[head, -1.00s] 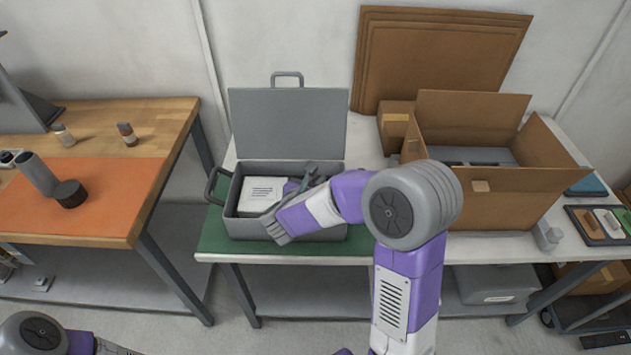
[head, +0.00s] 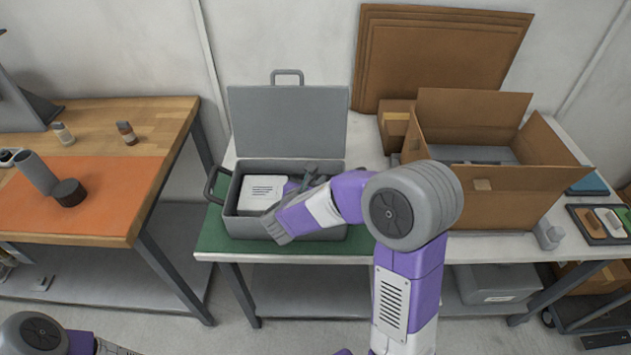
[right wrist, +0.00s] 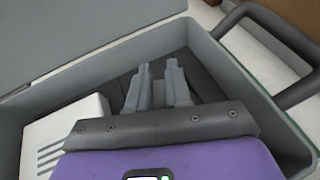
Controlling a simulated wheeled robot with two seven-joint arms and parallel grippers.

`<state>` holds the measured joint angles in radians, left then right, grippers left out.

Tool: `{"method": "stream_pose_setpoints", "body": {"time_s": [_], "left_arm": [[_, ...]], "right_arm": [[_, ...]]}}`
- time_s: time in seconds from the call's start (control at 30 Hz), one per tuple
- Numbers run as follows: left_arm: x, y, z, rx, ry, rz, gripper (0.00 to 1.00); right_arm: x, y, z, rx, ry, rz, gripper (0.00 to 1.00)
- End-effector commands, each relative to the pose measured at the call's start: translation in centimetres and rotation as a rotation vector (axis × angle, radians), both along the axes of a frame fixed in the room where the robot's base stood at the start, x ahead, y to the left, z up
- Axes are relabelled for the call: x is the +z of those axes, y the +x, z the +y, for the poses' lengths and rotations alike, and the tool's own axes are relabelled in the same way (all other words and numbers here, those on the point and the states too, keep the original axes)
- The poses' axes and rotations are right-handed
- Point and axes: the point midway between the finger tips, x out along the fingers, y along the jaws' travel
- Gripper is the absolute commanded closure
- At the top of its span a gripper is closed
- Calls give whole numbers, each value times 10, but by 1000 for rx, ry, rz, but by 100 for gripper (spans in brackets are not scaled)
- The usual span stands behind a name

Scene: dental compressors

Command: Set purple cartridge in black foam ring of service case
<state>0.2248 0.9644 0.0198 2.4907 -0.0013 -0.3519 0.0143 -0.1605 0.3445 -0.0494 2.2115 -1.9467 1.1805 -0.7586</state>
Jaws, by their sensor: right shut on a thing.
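The grey service case (head: 243,229) stands open on the table, its lid upright at the back. My right gripper (head: 313,172) reaches down into the right part of the case. In the right wrist view its two grey fingers (right wrist: 160,86) point at dark foam (right wrist: 208,86) on the case floor, with a narrow gap showing between them. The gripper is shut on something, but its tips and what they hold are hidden. I cannot make out the purple cartridge or the black foam ring in either view. My left gripper is out of view.
A white box (head: 261,191) fills the left of the case and lies beside my gripper in the right wrist view (right wrist: 62,140). The case handle (right wrist: 268,42) and walls surround the fingers. An open cardboard box (head: 492,203) stands right; an orange-matted bench (head: 110,190) is left.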

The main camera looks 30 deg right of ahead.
Motion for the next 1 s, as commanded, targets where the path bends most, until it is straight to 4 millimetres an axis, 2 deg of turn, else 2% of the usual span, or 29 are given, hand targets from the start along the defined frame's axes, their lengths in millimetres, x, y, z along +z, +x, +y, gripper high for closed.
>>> {"method": "stream_pose_setpoints", "body": {"time_s": [0.33, 0.37, 0.4, 0.43, 0.73, 1.0], "left_arm": [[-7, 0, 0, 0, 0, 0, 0], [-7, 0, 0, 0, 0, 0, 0], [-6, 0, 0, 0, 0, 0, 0], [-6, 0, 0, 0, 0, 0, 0], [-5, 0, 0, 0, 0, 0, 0], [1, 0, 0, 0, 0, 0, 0]], "right_arm": [[-8, 0, 0, 0, 0, 0, 100], [-7, 0, 0, 0, 0, 0, 78], [-7, 0, 0, 0, 0, 0, 72], [-7, 0, 0, 0, 0, 0, 71], [-6, -1, 2, 1, 0, 1, 71], [3, -12, 17, 4, 1, 0, 71]]}}
